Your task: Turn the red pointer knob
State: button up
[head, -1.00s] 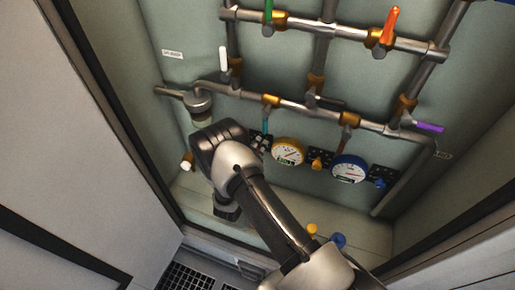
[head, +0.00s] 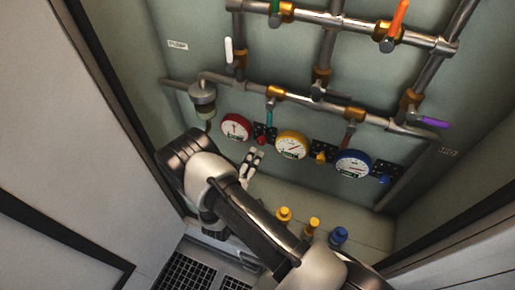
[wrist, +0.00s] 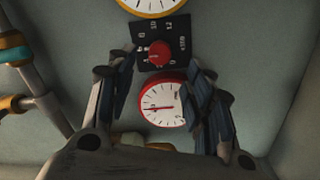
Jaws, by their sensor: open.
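The red pointer knob (wrist: 159,53) sits on a black plate (wrist: 143,56) with white marks, in the upper middle of the wrist view. The knob's exact pointing direction is hard to tell. In the head view the black plate (head: 264,132) is right of the red gauge (head: 236,127). My gripper (wrist: 162,70) is open and empty, its fingers spread either side of the view. The knob shows in the gap just beyond the fingertips, with no contact visible. In the head view my gripper (head: 255,155) is just below the plate.
A red-rimmed gauge (wrist: 163,104) shows between my fingers. Yellow (head: 291,145) and blue (head: 352,163) gauges, each with its own knob, are to the right. Pipes and coloured valve handles run above. Yellow and blue fittings (head: 338,237) stand on the ledge below.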

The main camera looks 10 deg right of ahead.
jog(key=shift+v, duration=1.5)
jog(key=s+d+r+m+g+h, duration=0.1)
jog(key=s+d+r+m+g, duration=0.35)
jog(key=d+r+g, duration=0.5)
jog(key=s+d+r+m+g+h, duration=0.1)
jog(key=s+d+r+m+g, duration=0.35)
jog(key=r, duration=0.85)
jog(key=s+r+g+y, duration=0.1)
jog(key=s+r+y, duration=0.15)
jog(key=s, duration=0.35)
jog(key=s+r+g+y, duration=0.1)
jog(key=s+r+y, duration=0.1)
jog(key=s+y, duration=0.3)
jog(key=s+a+r+n+t+y, duration=0.2)
jog(key=s+a+r+t+y, duration=0.3)
jog(key=a, duration=0.2)
jog(key=shift+s+a+t, duration=0.2)
jog(key=shift+s+t, duration=0.05)
jog(key=shift+t, duration=0.15)
jog(key=shift+r, duration=0.15)
jog(key=shift+c, duration=0.4)
